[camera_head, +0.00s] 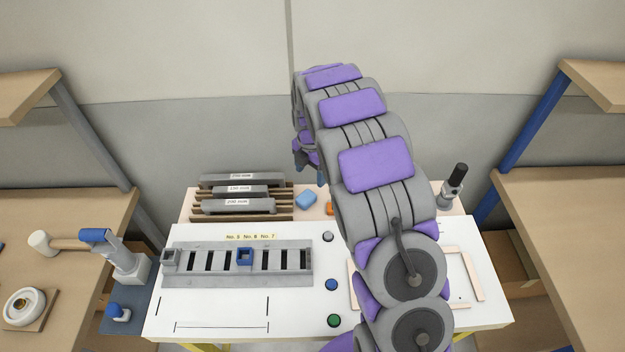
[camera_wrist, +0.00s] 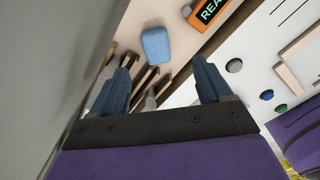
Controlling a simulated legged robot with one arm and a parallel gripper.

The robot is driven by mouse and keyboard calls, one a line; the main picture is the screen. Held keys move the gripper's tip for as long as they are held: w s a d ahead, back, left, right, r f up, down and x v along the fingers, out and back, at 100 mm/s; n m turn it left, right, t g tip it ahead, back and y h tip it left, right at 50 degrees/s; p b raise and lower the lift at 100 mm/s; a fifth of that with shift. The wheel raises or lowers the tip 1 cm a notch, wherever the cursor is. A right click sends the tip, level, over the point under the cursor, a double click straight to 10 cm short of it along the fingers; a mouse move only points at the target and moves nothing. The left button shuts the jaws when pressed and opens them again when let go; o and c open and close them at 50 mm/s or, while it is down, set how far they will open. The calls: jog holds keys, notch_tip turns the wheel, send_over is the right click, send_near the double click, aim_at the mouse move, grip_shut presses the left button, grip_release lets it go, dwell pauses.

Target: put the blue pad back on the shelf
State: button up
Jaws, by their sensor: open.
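The blue pad (camera_head: 306,199) is a small light-blue rounded block. It lies on the pale wooden shelf (camera_head: 188,209) behind the white worktop, right of the gauge bar rack. It also shows in the wrist view (camera_wrist: 157,45), beyond the fingertips and apart from them. My gripper (camera_wrist: 163,80) is open, with its two blue-grey fingers spread and nothing between them. In the head view my gripper (camera_head: 308,168) hangs above the back shelf near the pad, partly hidden by my arm.
A rack of grey labelled bars (camera_head: 240,190) stands left of the pad. An orange display device (camera_wrist: 210,12) lies close on its other side. A slotted grey fixture (camera_head: 285,265) sits on the white worktop (camera_head: 210,318), with several round buttons beside it. The wall is close behind the shelf.

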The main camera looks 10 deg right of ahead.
jog(key=s+r+m, duration=0.7)
jog(key=s, duration=0.3)
jog(key=s+r+m, duration=0.6)
jog(key=s+r, duration=0.1)
jog(key=s, duration=0.3)
jog(key=s+r+m+g, duration=0.1)
jog(key=s+m, duration=1)
jog(key=s, duration=1.2)
jog(key=shift+a+r+m+g, duration=0.3)
jog(key=shift+r+m, duration=0.1)
jog(key=shift+r, duration=0.05)
jog(key=shift+s, duration=0.2)
